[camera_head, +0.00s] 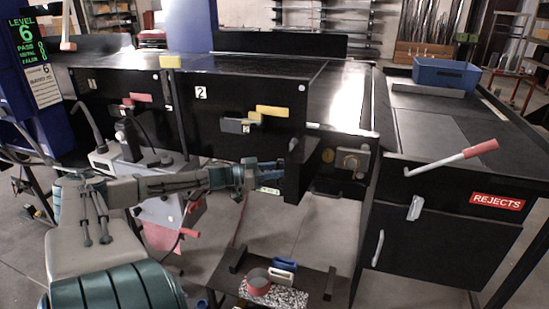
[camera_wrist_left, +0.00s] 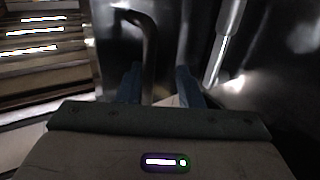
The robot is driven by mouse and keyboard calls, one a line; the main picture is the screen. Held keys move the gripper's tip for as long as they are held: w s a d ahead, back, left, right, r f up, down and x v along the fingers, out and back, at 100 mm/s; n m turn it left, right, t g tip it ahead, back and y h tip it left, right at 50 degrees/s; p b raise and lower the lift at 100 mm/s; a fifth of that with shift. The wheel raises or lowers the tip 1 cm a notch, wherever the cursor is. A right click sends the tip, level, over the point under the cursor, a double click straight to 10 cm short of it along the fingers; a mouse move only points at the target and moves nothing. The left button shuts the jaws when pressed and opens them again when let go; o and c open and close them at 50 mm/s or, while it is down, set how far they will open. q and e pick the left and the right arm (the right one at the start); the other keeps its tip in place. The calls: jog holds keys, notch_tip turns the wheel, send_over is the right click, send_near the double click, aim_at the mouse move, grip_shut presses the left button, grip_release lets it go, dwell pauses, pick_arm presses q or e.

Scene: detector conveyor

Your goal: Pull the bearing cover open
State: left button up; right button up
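The bearing cover (camera_head: 296,176) is a dark panel standing out from the machine's front, seen nearly edge-on. My left gripper (camera_head: 281,172) is at the left side of the cover. In the left wrist view, its two blue fingers (camera_wrist_left: 158,84) are apart. A dark bent handle bar (camera_wrist_left: 148,45) lies ahead and lines up with the gap between them; whether it touches a finger I cannot tell. My right gripper is not in view.
A tray (camera_head: 225,279) with a red ring, blue and pale pieces stands below the recess. A red-handled lever (camera_head: 452,158) sticks out at the right, above the REJECTS door (camera_head: 440,250). A blue bin (camera_head: 446,73) sits at the back right.

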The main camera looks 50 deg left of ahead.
pick_arm(q)
jog(key=p+v, duration=0.7)
jog(key=v, duration=0.4)
jog(key=shift+a, duration=0.1)
dwell(0.5)
